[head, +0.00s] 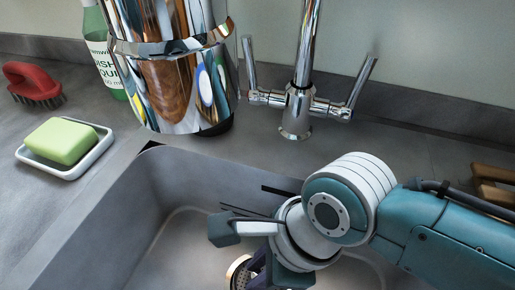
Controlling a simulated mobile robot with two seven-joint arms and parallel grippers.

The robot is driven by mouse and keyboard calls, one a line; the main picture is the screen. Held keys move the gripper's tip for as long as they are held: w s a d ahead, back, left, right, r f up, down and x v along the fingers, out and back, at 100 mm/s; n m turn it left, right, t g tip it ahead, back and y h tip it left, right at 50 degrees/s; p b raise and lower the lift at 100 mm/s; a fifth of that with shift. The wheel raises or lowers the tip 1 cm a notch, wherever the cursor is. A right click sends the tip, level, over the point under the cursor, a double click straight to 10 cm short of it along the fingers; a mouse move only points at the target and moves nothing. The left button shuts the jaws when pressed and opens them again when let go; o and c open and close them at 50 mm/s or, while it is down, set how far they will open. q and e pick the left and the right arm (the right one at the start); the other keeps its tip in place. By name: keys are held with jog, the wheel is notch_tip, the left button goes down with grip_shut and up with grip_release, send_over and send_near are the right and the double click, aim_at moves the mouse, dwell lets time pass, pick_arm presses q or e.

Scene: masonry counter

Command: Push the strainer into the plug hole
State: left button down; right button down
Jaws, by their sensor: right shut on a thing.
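My right gripper (252,258) reaches down into the grey sink (185,222) from the right. It is shut on what looks like the strainer (258,275), a small dark, perforated piece, mostly hidden by the fingers and cut off by the bottom edge. I cannot tell whether this ring is the plug hole's rim or part of the strainer, nor whether the strainer touches the hole. My left gripper is not in view.
A chrome tap (297,105) stands behind the sink. A large shiny metal pot (180,75) stands at the back left, before a green bottle (109,60). Green soap (61,141) on a white dish (88,158) and a red brush (34,80) lie left. Wooden slats (492,180) show right.

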jog(key=shift+f+b, duration=0.65)
jog(key=shift+f, duration=0.25)
jog(key=c, duration=0.7)
grip_release()
jog(key=shift+r, duration=0.15)
jog(key=shift+d+r+p, duration=0.1)
jog(key=shift+r+p, duration=0.3)
jog(key=shift+p, duration=0.05)
jog(key=shift+p+v, duration=2.15)
jog(key=shift+v, duration=2.35)
